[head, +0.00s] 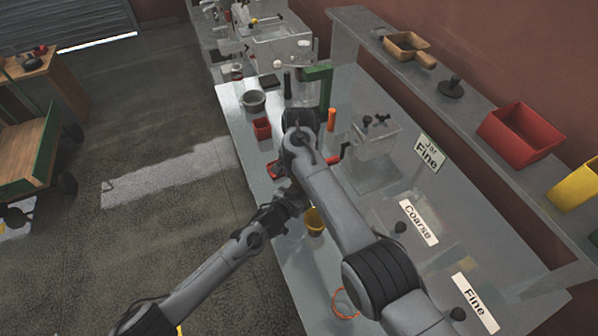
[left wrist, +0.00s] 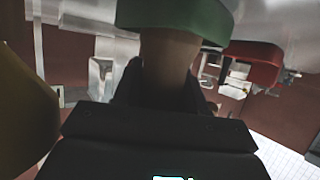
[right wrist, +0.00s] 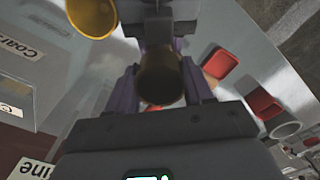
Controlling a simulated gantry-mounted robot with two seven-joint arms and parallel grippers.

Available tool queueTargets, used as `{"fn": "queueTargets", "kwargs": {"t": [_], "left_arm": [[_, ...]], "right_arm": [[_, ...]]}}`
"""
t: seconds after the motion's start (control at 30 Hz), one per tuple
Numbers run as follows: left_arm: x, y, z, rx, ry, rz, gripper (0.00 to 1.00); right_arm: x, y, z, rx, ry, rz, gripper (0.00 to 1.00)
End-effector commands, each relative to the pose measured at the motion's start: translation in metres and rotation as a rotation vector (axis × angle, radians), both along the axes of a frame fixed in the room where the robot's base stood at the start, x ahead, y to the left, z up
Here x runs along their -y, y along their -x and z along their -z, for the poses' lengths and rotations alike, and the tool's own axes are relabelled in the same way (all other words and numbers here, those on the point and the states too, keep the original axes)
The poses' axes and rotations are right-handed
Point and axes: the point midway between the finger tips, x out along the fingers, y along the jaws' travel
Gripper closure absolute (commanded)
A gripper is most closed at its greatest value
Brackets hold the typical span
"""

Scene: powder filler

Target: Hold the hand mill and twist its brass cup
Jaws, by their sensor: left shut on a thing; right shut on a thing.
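The hand mill is mostly hidden behind my arms in the head view. In the left wrist view a tan-brown cylinder, seemingly the hand mill's body (left wrist: 165,62), stands between the fingers of my left gripper (left wrist: 165,88), which is shut on it.
A yellow cup (head: 314,222) stands on the metal bench beside my arms. A grey bowl (head: 253,101), red bin (head: 262,128), green stand (head: 320,75) and clear box (head: 376,140) are farther back. An orange ring (head: 345,303) lies near the front. A shelf (head: 440,95) runs along the right.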

Motion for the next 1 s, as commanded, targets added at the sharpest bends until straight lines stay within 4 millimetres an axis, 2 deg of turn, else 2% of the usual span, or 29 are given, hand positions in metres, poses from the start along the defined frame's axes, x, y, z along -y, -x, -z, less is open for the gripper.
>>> {"fn": "queueTargets", "kwargs": {"t": [0.43, 0.47, 0.6, 1.0], "left_arm": [[-0.0028, -0.0006, 0.0022, -0.004, -0.005, -0.006, 1.0], [-0.0028, -0.0006, 0.0022, -0.004, -0.005, -0.006, 1.0], [-0.0024, -0.0004, 0.0022, -0.003, -0.005, -0.004, 1.0], [-0.0014, 0.0002, 0.002, -0.003, -0.004, -0.001, 1.0]], "right_arm": [[-0.0025, 0.0019, -0.0001, -0.006, -0.002, 0.005, 0.79], [-0.0026, 0.0018, -0.0001, -0.006, -0.002, 0.005, 0.44], [-0.0018, 0.0014, 0.0001, -0.004, -0.002, 0.006, 0.23], [-0.0007, 0.0, -0.0053, 0.0, -0.001, 0.007, 0.23]]}}
